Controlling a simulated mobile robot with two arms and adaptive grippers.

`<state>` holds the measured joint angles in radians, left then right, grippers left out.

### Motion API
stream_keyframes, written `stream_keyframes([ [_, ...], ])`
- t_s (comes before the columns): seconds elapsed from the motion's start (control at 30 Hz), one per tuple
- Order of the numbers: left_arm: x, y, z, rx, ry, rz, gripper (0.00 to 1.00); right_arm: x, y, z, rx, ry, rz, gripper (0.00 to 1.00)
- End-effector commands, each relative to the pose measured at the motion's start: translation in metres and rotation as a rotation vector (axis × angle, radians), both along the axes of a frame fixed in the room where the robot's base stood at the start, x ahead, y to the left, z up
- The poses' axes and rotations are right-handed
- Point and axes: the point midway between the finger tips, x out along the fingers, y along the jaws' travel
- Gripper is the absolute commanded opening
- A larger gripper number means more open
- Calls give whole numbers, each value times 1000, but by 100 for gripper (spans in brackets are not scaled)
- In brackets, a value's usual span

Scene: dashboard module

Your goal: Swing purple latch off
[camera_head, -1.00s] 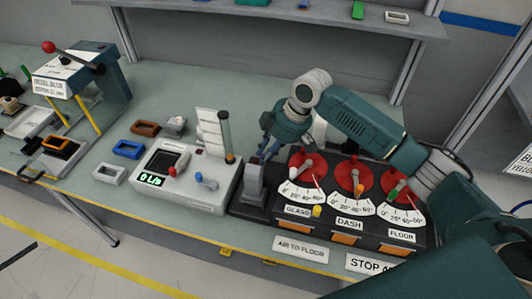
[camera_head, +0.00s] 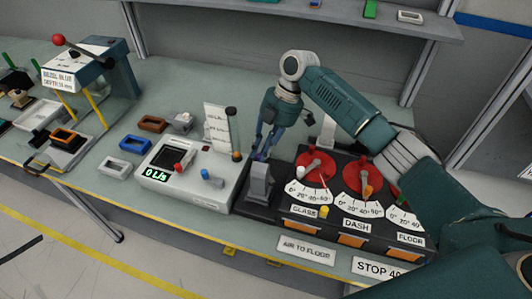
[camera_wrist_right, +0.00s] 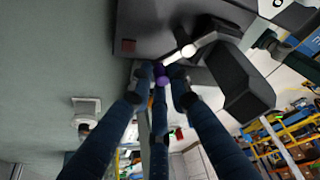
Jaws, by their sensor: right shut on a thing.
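The dashboard module (camera_head: 284,213) is a dark box on the bench with red dials and white scales marked glass, dash and floor. A grey upright block (camera_head: 260,183) stands at its left end. My right gripper (camera_head: 262,150) points down just behind this block. In the right wrist view its fingers (camera_wrist_right: 164,82) are shut on the small purple latch (camera_wrist_right: 163,73), of which a rounded end shows between the fingertips. A light-coloured lever (camera_wrist_right: 180,54) runs beside it. The rest of the latch is hidden by the fingers. My left gripper is not in view.
A white meter box (camera_head: 194,180) with a red and a blue lever and a clear tube (camera_head: 233,132) stands close left of the gripper. Blue (camera_head: 135,144) and brown (camera_head: 152,123) trays lie further left. The bench behind is clear.

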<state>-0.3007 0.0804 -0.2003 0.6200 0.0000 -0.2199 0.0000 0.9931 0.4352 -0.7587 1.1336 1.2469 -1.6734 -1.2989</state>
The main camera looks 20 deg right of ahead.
Motion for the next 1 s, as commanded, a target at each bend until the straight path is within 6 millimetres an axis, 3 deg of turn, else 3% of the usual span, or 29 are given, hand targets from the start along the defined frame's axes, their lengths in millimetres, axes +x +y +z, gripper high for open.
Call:
stream_keyframes([
  [0.5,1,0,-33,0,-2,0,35,-6,21,-2,4,4,458,0],
  [1.0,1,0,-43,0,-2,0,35,-11,27,0,1,3,660,0],
])
